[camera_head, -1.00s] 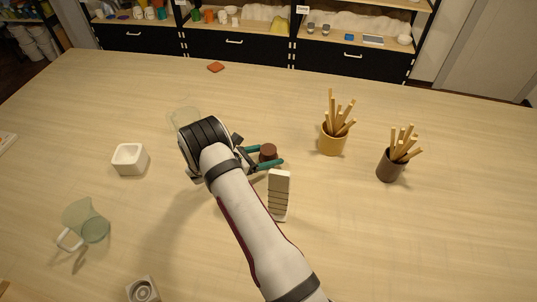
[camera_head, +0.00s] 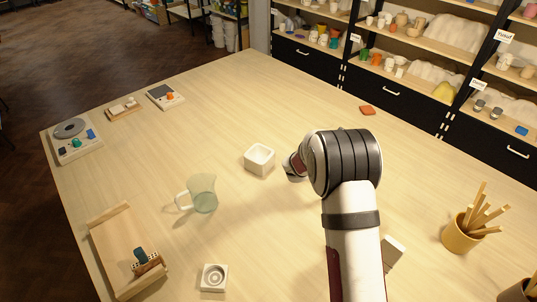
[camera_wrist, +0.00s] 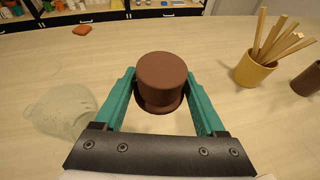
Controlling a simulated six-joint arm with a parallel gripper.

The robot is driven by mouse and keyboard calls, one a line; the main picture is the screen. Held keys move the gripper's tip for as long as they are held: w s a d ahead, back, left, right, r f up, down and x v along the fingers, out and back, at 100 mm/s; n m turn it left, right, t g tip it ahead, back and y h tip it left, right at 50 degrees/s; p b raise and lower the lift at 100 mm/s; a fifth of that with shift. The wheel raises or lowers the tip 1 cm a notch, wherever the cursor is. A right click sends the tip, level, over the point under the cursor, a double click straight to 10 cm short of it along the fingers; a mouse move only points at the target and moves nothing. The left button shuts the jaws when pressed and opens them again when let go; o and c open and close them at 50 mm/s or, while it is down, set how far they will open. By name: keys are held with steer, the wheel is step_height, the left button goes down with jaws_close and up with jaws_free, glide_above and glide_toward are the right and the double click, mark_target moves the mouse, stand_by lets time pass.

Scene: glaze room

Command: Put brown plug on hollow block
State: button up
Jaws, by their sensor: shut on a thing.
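The brown plug (camera_wrist: 164,68) is a round, dark brown piece with a flat top and a wider lower rim. My gripper (camera_wrist: 160,88) is shut on it, one green finger on each side, in the wrist view. In the head view my arm hides the gripper and plug. A white square block with a deep square hollow (camera_head: 260,168) stands left of my arm. A pale square block with a ringed round recess (camera_head: 204,285) lies at the front left. I cannot tell for sure which is the hollow block.
A clear jug (camera_head: 204,195) stands between the two blocks. A wooden tray (camera_head: 104,244) lies at left, with devices behind. A pale block (camera_head: 395,250) is right of my arm, and a yellow stick cup (camera_head: 457,237) is farther right.

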steer(key=w+a+r+n+t+y, duration=0.2)
steer(key=w+a+n+t+y, duration=0.15)
steer(key=a, duration=0.55)
steer(key=n+t+y, duration=0.2)
steer(key=n+y, duration=0.1)
steer(key=n, duration=0.1)
glide_above(259, 162)
step_height(259, 162, down, 5)
steer(key=shift+s+r, duration=0.1)
steer(key=shift+a+f, duration=0.1)
steer(key=shift+f, duration=2.2)
steer(key=o, duration=1.4)
steer(key=shift+r, duration=0.1)
